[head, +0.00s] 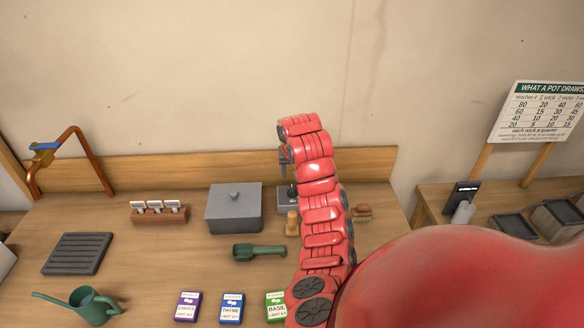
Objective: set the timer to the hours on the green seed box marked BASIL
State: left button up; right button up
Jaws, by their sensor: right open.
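The green seed box marked BASIL (276,307) stands at the front of the bench, its right edge close to my red right arm. A small line on it starts with LIGHT; I cannot read its number surely. A grey device with a dark knob (291,193), perhaps the timer, stands at the back of the bench, partly hidden by my right arm. My right gripper (284,158) is open, its dark fingers just showing above this device, mostly hidden behind the arm. I cannot tell whether it touches anything. My left gripper is out of view.
A blue THYME box (231,309) and a purple box (187,307) stand left of BASIL. A green scoop (258,252), grey lidded box (234,209), wooden peg (292,224) and brush (362,212) are nearby. A watering can (88,306) stands front left.

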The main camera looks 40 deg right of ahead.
aim_at(292, 188)
jog(key=p+x, duration=0.2)
jog(key=x, duration=0.6)
jog(key=shift+d+f+p, duration=0.1)
jog(key=shift+f+p, duration=0.3)
jog(key=shift+f, duration=0.05)
jog(key=shift+w+d+f, duration=0.15)
jog(key=shift+w+f, duration=0.1)
jog(key=shift+f, duration=0.4)
grip_shut()
